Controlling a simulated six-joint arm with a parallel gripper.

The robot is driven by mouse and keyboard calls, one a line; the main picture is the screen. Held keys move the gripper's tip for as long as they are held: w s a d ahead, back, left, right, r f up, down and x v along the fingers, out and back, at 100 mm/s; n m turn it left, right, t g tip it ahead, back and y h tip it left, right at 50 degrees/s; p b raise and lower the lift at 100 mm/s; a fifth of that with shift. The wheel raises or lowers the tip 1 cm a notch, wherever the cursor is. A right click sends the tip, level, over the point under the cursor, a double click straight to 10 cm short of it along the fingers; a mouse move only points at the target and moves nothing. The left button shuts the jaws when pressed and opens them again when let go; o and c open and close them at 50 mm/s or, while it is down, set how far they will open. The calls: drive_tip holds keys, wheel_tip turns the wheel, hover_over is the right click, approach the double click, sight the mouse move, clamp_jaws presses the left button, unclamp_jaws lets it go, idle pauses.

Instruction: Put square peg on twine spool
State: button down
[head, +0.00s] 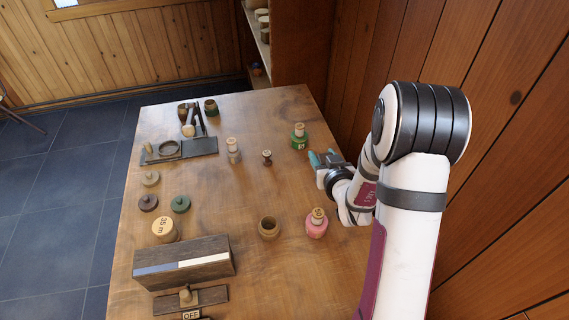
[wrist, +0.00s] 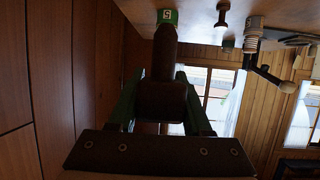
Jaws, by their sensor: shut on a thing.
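My gripper (head: 322,160) is at the right side of the table, with teal fingers. In the wrist view my gripper (wrist: 158,80) is shut on a dark brown piece with a blocky end and a narrower shaft, which looks like the square peg (wrist: 161,92). The peg cannot be made out in the head view. A pale ribbed spool, probably the twine spool (head: 233,152), stands upright left of my gripper, well apart from it. It also shows at the upper right of the wrist view (wrist: 253,35).
A green spool (head: 299,138) stands close beyond my gripper. A small brown turned piece (head: 267,158) stands between gripper and pale spool. A pink spool (head: 316,225) and a wooden cup (head: 268,229) stand nearer. A dark stand (head: 190,152) lies back left. The table's middle is clear.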

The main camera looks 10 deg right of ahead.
drive_tip(key=w+a+r+n+g+y, duration=0.1)
drive_tip(key=w+a+r+n+y, duration=0.2)
drive_tip(key=a, duration=0.6)
drive_tip(key=a+r+n+g+y, duration=0.15)
drive_tip(key=a+n+y, duration=0.3)
drive_tip(key=a, duration=0.45)
drive_tip(key=n+g+y, duration=0.6)
drive_tip(key=n, duration=0.1)
hover_over(164, 228)
drive_tip(key=w+a, duration=0.2)
wheel_tip(164, 228, down, 4)
drive_tip(key=f, duration=0.2)
drive_tip(key=a+f, duration=0.1)
drive_tip(key=f, duration=0.1)
drive_tip(key=shift+s+f, duration=0.1)
drive_tip(key=shift+f+t, duration=0.25)
drive_tip(key=shift+f, duration=0.1)
drive_tip(key=shift+c, duration=1.7)
unclamp_jaws()
